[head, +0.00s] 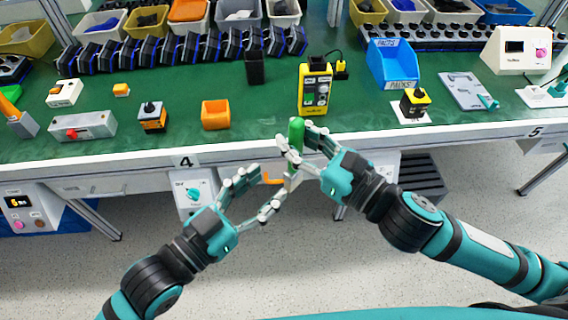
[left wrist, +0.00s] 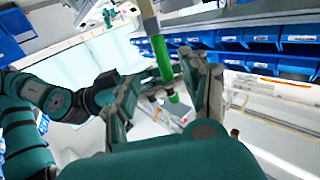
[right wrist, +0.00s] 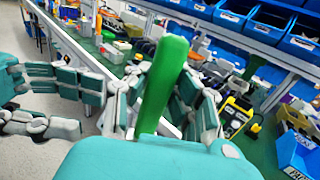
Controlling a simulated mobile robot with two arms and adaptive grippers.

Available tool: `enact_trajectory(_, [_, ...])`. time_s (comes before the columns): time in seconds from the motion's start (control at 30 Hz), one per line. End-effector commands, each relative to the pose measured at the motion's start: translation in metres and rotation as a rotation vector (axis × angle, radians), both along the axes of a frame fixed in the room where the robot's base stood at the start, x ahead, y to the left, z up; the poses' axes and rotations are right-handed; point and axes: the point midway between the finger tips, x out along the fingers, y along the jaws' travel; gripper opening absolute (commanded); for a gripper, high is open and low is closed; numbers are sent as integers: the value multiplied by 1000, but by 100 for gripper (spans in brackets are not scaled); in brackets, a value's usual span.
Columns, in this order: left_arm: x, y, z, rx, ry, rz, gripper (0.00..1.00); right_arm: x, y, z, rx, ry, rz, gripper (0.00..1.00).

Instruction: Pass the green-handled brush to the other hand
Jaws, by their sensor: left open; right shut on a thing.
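The green-handled brush (head: 296,132) is upright in front of the bench edge, held by my right gripper (head: 297,150). In the right wrist view its green handle (right wrist: 164,82) stands between my right fingers. My left gripper (head: 268,190) is open and empty, lower and to the left, with its fingers spread toward the brush's lower part. In the left wrist view the handle (left wrist: 160,57) shows beyond and between the open left fingers (left wrist: 167,95). My right fingers partly hide the brush's middle in the head view, and its lower end is hard to make out.
The green bench (head: 240,135) carries a yellow device (head: 315,90), an orange bin (head: 215,114), a blue bin (head: 392,65) and several switch boxes. Its front edge runs just behind the grippers. The floor in front is open. A control box (head: 195,192) hangs below the bench.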

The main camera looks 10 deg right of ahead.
Motion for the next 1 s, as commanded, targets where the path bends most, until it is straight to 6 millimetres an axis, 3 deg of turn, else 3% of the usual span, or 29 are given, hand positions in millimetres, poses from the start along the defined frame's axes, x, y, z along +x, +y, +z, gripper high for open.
enact_trajectory(0.2, [30,-33,1,-2,-2,2,46,0,0,0,0,0,0,0])
enact_trajectory(0.43, [50,-57,0,1,-1,2,46,0,0,0,0,0,0,0])
enact_trajectory(0.87, [57,-65,-1,2,-1,2,46,0,0,0,0,0,0,0])
enact_trajectory(1.0, [57,-65,-1,2,-1,2,30,0,0,0,0,0,0,0])
